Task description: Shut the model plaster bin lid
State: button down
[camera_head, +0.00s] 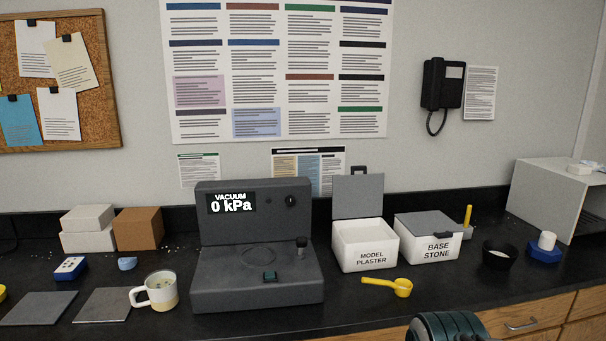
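The model plaster bin (364,258) is a white box labelled "MODEL PLASTER" on the black counter, right of the grey vacuum unit. Its grey lid (357,196) stands raised, nearly upright, at the back of the bin, with a dark handle at its top edge. The open top shows a pale inside; the contents are hard to make out. A dark, rounded part that seems to be my arm shows at the bottom edge, in front of and below the bins. My gripper's fingers are not in view.
The base stone bin (429,247), with its grey lid down, stands close on the right. A yellow scoop (390,286) lies in front of the plaster bin. The vacuum unit (256,281) stands close on the left. A dark bowl (498,256) is further right.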

aim_at(354, 196)
jog(key=u, duration=0.4)
jog(key=k, duration=0.1)
jog(key=z, duration=1.15)
jog(key=i, duration=1.3)
jog(key=u, duration=0.55)
